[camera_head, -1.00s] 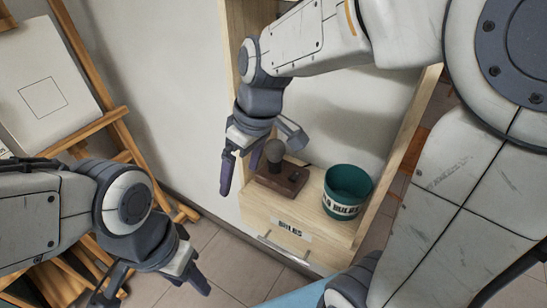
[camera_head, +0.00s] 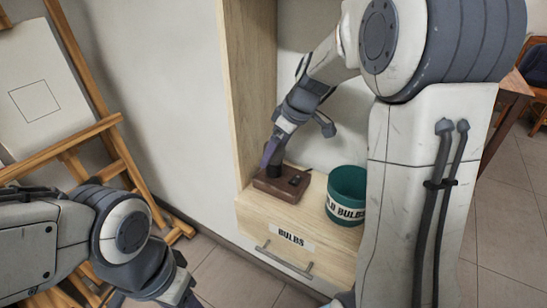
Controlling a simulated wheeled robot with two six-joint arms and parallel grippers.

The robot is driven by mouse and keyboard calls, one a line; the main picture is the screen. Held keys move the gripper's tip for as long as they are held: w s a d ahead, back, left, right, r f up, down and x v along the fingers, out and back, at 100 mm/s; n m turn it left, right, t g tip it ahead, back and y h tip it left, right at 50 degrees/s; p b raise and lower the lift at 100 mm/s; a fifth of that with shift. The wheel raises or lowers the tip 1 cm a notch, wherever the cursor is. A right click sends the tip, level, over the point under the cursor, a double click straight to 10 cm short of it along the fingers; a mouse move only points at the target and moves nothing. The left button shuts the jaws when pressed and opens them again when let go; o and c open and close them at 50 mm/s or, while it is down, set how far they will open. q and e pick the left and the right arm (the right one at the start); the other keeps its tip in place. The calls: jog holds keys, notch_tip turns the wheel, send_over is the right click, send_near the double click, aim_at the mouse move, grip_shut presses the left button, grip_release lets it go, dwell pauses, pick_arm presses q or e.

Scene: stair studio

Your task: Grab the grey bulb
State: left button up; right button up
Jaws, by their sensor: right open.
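My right gripper (camera_head: 297,146) is open, with its fingers spread, just above a brown lamp base (camera_head: 281,185) on the wooden cabinet. One purple finger points down close to the dark socket (camera_head: 273,172) on that base. I cannot make out the grey bulb now; the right gripper covers the spot above the socket. My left gripper (camera_head: 155,298) is at the bottom left, far from the base. Its tips are cut off by the picture edge, so its opening cannot be judged.
A green bin (camera_head: 347,190) with a partly hidden "BULBS" label stands right of the lamp base, partly behind my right arm. The cabinet drawer (camera_head: 275,245) has a "BULBS" label and a handle. A wooden side panel (camera_head: 245,90) rises at the left. An easel (camera_head: 120,150) stands far left.

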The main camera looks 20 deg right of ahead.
jog(key=x, duration=0.4)
jog(key=shift+r, duration=0.1)
jog(key=c, duration=1.4)
